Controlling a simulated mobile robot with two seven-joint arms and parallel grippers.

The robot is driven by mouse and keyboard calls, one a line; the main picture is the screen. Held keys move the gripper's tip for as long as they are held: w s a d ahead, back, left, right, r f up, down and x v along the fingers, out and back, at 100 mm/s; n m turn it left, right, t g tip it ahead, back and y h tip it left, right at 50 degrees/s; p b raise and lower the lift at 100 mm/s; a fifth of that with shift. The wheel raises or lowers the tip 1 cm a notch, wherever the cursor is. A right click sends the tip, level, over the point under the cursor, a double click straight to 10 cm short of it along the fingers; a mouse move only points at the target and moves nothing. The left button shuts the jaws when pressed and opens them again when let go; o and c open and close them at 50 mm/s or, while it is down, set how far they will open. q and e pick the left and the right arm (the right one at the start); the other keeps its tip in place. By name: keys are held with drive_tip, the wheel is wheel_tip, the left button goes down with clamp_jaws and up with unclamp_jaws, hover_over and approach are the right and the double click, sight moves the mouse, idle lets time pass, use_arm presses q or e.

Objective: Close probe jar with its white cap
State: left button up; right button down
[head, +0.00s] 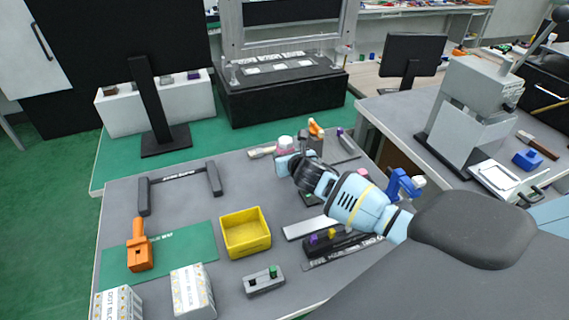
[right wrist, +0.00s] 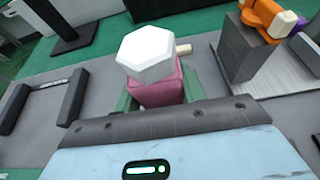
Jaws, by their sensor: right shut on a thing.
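The probe jar (head: 284,151) is a pink body near the back of the grey table. It also shows in the right wrist view (right wrist: 162,92). The white cap (head: 286,141) sits on top of the jar. In the right wrist view the cap (right wrist: 156,54) is six-sided and covers the jar's mouth; I cannot tell whether it is fully tight. My right gripper (head: 285,164) is at the pink body, below the cap, and is shut on it. Green parts flank the body in the right wrist view. The fingertips are largely hidden. My left gripper is not in view.
A grey block with an orange lever (head: 315,128) stands close to the jar's right. A yellow tray (head: 245,232), an orange clamp (head: 139,250) and a dark frame (head: 180,178) are further left. A black block with coloured knobs (head: 330,240) lies below my right arm.

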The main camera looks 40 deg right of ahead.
drive_tip(key=shift+w+r, duration=0.1)
drive_tip(key=shift+f+b, duration=0.4)
drive_tip(key=shift+f, duration=1.4)
drive_tip(key=shift+f, duration=0.2)
drive_tip(key=c, duration=0.8)
unclamp_jaws()
drive_tip(key=shift+c, duration=0.2)
drive_tip(key=shift+r, duration=0.1)
